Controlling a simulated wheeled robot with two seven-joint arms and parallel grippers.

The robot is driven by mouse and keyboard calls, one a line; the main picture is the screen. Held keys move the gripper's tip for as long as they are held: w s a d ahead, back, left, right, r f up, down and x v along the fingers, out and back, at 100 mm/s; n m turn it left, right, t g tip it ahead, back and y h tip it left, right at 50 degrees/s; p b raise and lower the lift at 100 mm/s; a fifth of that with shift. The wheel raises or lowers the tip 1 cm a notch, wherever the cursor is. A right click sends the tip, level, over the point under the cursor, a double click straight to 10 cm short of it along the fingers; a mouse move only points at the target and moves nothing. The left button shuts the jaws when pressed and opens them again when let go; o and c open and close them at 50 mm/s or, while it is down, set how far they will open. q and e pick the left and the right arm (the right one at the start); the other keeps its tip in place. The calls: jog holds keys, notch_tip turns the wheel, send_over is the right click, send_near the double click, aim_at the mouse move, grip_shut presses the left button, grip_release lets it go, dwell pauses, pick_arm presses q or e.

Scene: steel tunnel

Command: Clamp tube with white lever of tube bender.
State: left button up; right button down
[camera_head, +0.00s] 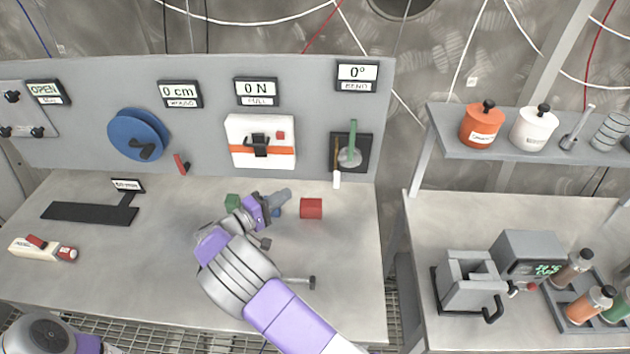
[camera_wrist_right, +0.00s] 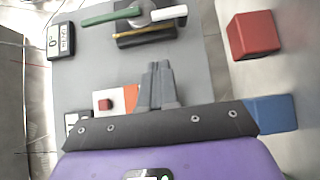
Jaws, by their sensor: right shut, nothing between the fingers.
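The tube bender (camera_head: 352,152) is mounted at the right end of the grey panel. It has a green lever (camera_head: 353,136) pointing up, a white lever (camera_head: 337,179) hanging down at its lower left, and a thin brass-coloured tube (camera_head: 337,150) upright on its left side. In the right wrist view the green lever (camera_wrist_right: 110,16), white lever (camera_wrist_right: 168,13) and tube (camera_wrist_right: 147,36) show at the top, beyond the fingers. My right gripper (camera_head: 286,196) is shut and empty over the table, left of and below the bender, apart from it. My left gripper is out of view.
A red block (camera_head: 311,208) lies on the table right of my right gripper. A green block (camera_head: 232,201) and a small blue piece lie close by. A blue wheel (camera_head: 138,135) and a white box (camera_head: 260,141) are on the panel. A side bench (camera_head: 410,240) stands right, across a gap.

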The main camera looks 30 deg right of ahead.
jog(key=w+f, duration=0.1)
jog(key=f, duration=0.1)
send_near(336, 176)
jog(key=w+d, duration=0.4)
jog(key=d, duration=0.1)
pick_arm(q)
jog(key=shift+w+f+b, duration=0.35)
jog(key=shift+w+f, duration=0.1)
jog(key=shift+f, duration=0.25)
pick_arm(e)
jog(key=shift+s+d+f, duration=0.4)
jog(key=shift+s+d, duration=0.05)
jog(key=shift+s, duration=0.2)
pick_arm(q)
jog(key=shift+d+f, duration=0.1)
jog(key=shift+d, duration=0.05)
pick_arm(e)
jog(key=shift+w+a, duration=0.1)
